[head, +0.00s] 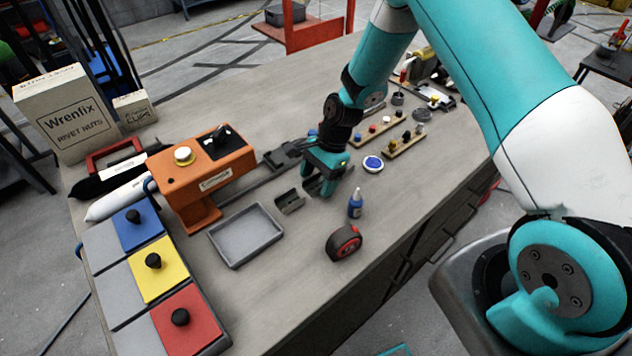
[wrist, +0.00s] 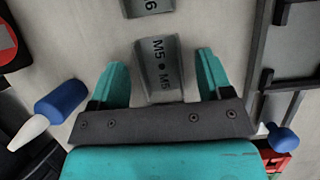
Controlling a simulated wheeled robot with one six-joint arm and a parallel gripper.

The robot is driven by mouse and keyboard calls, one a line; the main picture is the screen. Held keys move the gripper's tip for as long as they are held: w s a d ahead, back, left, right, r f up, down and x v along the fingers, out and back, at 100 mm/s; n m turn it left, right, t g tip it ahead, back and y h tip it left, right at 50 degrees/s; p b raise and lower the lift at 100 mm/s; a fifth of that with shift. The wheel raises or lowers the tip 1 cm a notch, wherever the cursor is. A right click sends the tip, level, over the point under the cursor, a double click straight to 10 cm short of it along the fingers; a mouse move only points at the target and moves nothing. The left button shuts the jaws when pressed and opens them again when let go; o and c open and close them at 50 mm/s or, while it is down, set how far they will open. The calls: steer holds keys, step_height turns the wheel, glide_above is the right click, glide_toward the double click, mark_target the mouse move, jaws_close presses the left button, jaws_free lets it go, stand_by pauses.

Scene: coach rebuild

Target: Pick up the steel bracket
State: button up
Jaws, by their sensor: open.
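Two grey metal channel-shaped pieces lie on the bench, and I cannot tell which one is the steel bracket. The piece marked M5 (wrist: 160,62) lies just ahead of and between my open fingers in the wrist view; in the head view it is partly hidden by my gripper (head: 325,182). The piece whose mark ends in 6 (wrist: 148,6) is cut off at the top of the wrist view; it shows whole in the head view (head: 290,202), left of my gripper. My gripper (wrist: 160,85) is open and low over the bench, with nothing held.
A blue bottle (head: 355,205) stands close right of my gripper, with a tape measure (head: 345,243) nearer the front. A grey tray (head: 246,236) and orange machine (head: 203,178) are left. A blue-and-white round container (head: 373,164) is right.

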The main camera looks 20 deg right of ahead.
steer(key=c, duration=1)
steer(key=shift+r, duration=0.1)
steer(key=shift+c, duration=0.2)
